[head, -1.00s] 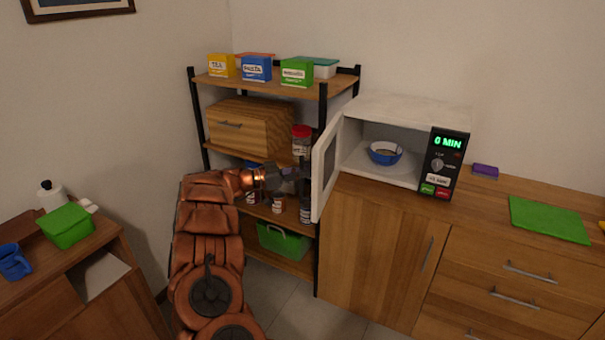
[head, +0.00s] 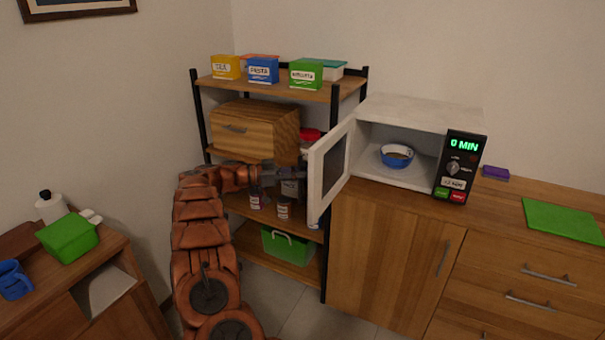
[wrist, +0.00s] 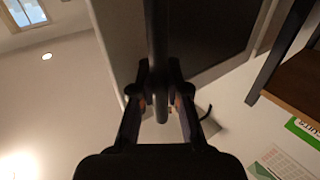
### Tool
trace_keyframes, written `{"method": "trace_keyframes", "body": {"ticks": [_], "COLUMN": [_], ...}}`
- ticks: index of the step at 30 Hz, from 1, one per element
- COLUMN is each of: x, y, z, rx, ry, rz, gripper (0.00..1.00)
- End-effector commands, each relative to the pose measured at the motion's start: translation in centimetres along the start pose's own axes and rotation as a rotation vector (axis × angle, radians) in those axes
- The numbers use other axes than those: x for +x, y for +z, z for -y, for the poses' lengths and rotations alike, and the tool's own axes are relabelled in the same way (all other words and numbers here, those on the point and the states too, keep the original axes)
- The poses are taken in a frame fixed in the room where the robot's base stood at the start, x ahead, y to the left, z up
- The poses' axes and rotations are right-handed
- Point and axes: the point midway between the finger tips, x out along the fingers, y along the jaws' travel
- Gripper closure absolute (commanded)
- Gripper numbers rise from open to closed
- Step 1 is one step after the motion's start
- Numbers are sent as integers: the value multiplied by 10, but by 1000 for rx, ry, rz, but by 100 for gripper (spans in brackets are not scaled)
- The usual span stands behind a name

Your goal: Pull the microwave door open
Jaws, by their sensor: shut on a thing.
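The microwave (head: 420,115) stands on the wooden counter with its door (head: 331,172) swung wide open to the left. A blue bowl (head: 397,156) sits inside it. My gripper (head: 298,173) is at the outer side of the door, in front of the shelf. In the wrist view my gripper (wrist: 160,100) is shut around the dark bar of the door handle (wrist: 157,45), with the door's dark panel (wrist: 215,35) behind. In the head view the handle is hidden behind the door and gripper.
A shelf rack (head: 262,88) with labelled boxes, a wooden bread box (head: 262,128), jars and a green bin (head: 288,246) stands left of the microwave, close behind my arm. A side table (head: 100,285) is at the left. Some floor shows between.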

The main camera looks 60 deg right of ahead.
Motion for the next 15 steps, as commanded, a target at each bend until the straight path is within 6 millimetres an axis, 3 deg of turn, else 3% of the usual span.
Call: {"method": "trace_keyframes", "body": {"ticks": [9, 10, 15], "x": [-5, -5, -4], "y": [0, 0, 0], "z": [0, 0, 0], "rx": [0, 0, 1], "ry": [-8, -8, -6], "rz": [1, 1, 1], "gripper": [100, 82, 64]}}
